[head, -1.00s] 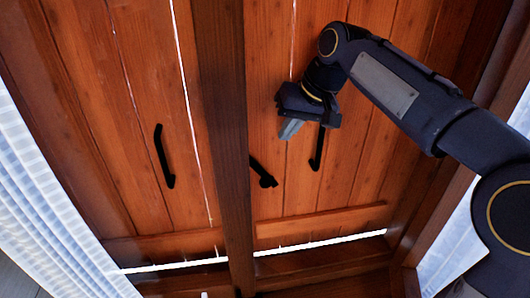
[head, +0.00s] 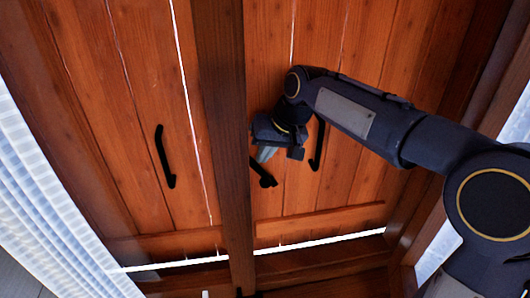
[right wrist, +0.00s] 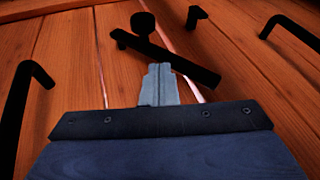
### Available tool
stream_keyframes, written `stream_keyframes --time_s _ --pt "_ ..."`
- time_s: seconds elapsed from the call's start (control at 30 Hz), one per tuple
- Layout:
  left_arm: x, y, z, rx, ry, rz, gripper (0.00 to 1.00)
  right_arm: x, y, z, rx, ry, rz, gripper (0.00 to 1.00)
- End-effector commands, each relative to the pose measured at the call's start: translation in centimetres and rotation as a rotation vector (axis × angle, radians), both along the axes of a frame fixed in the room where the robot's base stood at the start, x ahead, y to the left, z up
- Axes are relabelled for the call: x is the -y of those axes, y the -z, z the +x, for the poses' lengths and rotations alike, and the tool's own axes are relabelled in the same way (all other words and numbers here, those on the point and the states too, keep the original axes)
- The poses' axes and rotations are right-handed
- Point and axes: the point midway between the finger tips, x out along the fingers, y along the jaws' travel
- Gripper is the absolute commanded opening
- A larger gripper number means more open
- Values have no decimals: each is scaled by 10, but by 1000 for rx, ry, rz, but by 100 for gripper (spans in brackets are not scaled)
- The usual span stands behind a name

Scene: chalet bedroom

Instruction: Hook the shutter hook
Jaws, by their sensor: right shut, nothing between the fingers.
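The black shutter hook (head: 262,172) is a short bar lying slanted on the orange wooden shutter, partly hidden by the dark post in the head view. In the right wrist view the hook (right wrist: 180,60) crosses a bright gap between boards, with a round black knob (right wrist: 143,22) near its upper left end. A small black catch (right wrist: 195,16) stands above it, apart from the bar. My right gripper (head: 265,155) is shut and empty, just above the hook in the head view. Its fingertips (right wrist: 159,72) appear just below the bar; contact cannot be told. My left gripper is not in view.
Black handles are on the left shutter (head: 164,156) and right shutter (head: 318,145). A dark vertical post (head: 222,120) stands before the shutters' meeting line. White curtains hang at the left (head: 40,190) and right edges. A wooden rail (head: 325,219) runs along the bottom.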

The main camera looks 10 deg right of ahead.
Motion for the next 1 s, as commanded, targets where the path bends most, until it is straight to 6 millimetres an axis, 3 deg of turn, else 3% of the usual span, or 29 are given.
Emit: stream_keyframes --time_s 0.47,1.0 --pt "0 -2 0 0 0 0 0 -18 5 0 0 -2 -1 0" --pt "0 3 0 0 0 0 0 -51 28 0 -1 -1 0 0"
